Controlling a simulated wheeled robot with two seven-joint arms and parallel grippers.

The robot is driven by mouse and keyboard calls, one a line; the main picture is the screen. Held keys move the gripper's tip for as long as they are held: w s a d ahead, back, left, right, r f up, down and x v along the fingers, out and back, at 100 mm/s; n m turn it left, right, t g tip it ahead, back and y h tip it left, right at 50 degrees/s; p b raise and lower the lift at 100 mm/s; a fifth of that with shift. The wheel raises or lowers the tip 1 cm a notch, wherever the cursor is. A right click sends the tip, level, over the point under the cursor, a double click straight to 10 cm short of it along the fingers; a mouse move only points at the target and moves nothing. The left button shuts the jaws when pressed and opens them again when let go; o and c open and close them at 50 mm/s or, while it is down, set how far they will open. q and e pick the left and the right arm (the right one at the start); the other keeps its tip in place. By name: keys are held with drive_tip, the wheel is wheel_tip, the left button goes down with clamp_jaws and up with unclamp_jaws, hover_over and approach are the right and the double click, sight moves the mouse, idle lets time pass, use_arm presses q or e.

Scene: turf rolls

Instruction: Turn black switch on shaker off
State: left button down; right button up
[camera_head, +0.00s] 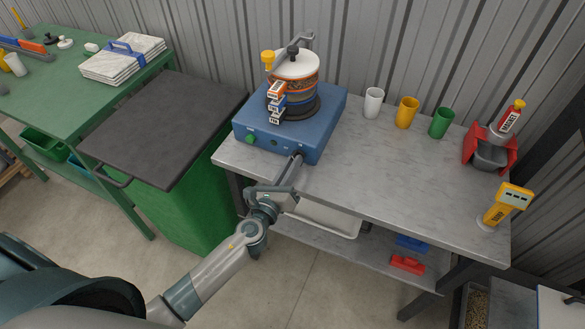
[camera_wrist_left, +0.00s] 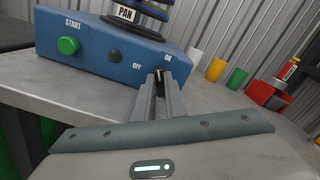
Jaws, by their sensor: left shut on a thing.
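The shaker is a blue box (camera_head: 325,118) on the grey bench, with a stack of sieves (camera_head: 296,88) clamped on top. It also shows in the wrist view (camera_wrist_left: 90,42). Its front has a green START button (camera_wrist_left: 68,45) and ON and OFF labels at the right. The black switch (camera_wrist_left: 158,75) sits by these labels, between my left fingertips. My left gripper (camera_head: 296,160) reaches the box's front face near its right corner and is shut on the switch. The fingers hide much of the switch, so I cannot tell which way it is set. My right gripper is not in view.
White (camera_head: 373,102), yellow (camera_head: 406,112) and green (camera_head: 441,122) cups stand at the bench's back. A red scoop-like holder (camera_head: 478,150) and a yellow device (camera_head: 507,205) are at the right. A green bin with a dark lid (camera_head: 165,125) stands left. The bench middle is clear.

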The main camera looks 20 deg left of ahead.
use_arm(q)
drive_tip(key=n+b, duration=0.1)
drive_tip(key=n, duration=0.2)
drive_tip(key=shift+f+n, duration=0.15)
drive_tip(key=shift+n, duration=0.25)
drive_tip(key=n+b, duration=0.1)
drive_tip(key=n, duration=0.1)
drive_tip(key=shift+a+n, duration=0.1)
drive_tip(key=shift+n, duration=0.2)
drive_tip(key=n, duration=0.5)
drive_tip(key=shift+f+n, duration=0.1)
drive_tip(key=shift+n, duration=0.2)
drive_tip(key=c, duration=1.8)
unclamp_jaws()
